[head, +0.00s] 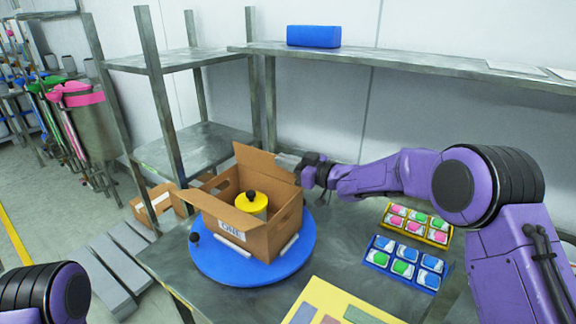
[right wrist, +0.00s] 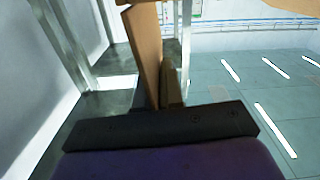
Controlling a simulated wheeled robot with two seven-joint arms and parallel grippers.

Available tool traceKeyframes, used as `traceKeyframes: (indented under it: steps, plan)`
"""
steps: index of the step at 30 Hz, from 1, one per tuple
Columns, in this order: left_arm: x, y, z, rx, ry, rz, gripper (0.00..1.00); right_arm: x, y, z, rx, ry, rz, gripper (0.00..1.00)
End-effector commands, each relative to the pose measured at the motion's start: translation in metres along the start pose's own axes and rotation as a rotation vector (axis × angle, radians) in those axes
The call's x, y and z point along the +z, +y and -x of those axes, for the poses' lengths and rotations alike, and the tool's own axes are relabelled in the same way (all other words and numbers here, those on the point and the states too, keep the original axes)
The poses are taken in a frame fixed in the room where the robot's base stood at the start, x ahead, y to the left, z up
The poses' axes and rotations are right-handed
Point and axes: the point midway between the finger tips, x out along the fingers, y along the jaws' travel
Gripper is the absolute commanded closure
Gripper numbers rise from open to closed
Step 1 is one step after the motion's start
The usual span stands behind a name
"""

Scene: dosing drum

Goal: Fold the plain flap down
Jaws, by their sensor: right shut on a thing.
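An open brown cardboard box (head: 283,222) stands on a blue round turntable (head: 215,265), with a label reading "ONE" on its front. A container with a yellow lid (head: 251,202) and black knob sits inside. The unmarked back flap (head: 262,161) stands up; another flap (head: 212,208) leans outward over the label side. My right gripper (head: 285,163) is shut on the back flap's upper right end. In the right wrist view the cardboard (right wrist: 146,50) shows nearly edge-on beyond the dark gripper body; the fingertips are hidden. My left gripper is out of view.
A yellow tray (head: 437,236) and a blue tray (head: 379,261) of coloured packs lie right of the turntable. A board with coloured strips (head: 322,296) lies at the front. A shelf with a blue box (head: 313,36) runs behind.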

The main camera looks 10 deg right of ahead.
Motion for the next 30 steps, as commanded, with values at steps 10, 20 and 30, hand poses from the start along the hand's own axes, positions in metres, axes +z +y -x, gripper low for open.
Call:
traceKeyframes:
  steps: [10,20,30]
  plan:
    - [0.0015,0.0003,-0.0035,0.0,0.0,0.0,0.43,0.0008,-0.003,0.0,-0.001,-0.002,0.033,1.0]
    - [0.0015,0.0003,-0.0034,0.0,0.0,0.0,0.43,0.0008,-0.0027,0.0,-0.001,-0.002,0.032,0.71]
    - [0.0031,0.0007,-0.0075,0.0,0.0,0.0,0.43,0.0014,-0.0016,0.0094,0.002,-0.001,0.032,0.71]
